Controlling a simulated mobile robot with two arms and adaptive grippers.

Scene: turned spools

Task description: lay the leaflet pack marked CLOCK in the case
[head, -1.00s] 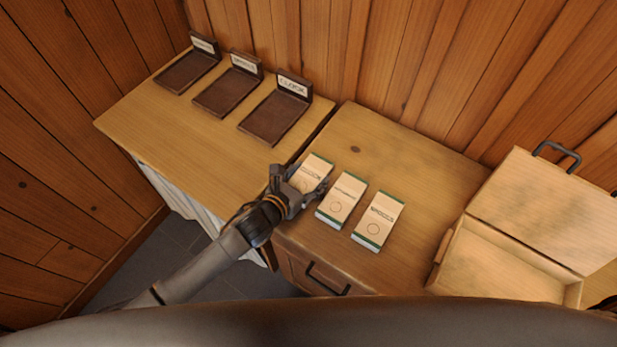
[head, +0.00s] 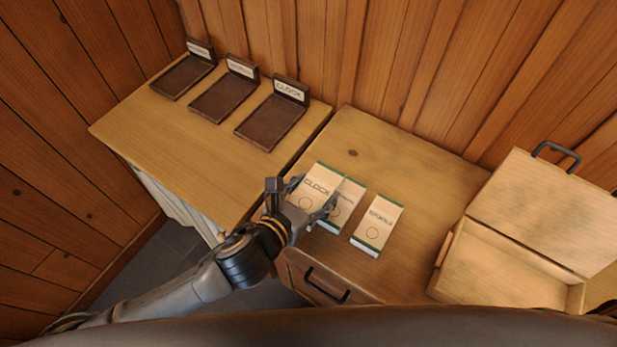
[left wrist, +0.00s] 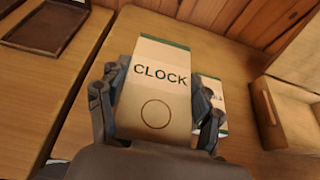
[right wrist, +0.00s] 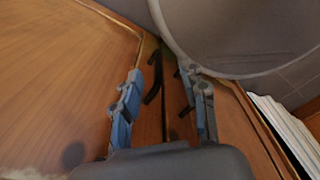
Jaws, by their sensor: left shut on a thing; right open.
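The leaflet pack marked CLOCK (head: 318,185) is cream with green ends. My left gripper (head: 312,204) is shut on its sides and holds it above the table; in the left wrist view the pack (left wrist: 160,90) sits between the two fingers (left wrist: 158,110). The case (head: 505,265) stands open at the right, its lid leaning back, its inside bare where I see it. My right gripper (right wrist: 165,105) is open and empty near a wooden front with a dark handle; it does not show in the head view.
A second pack (head: 347,200) is partly hidden behind the CLOCK pack. A third pack (head: 377,222) lies to its right. Three dark trays with name plates, one reading CLOCK (head: 270,122), stand on the left table. Bare table lies between the packs and the case.

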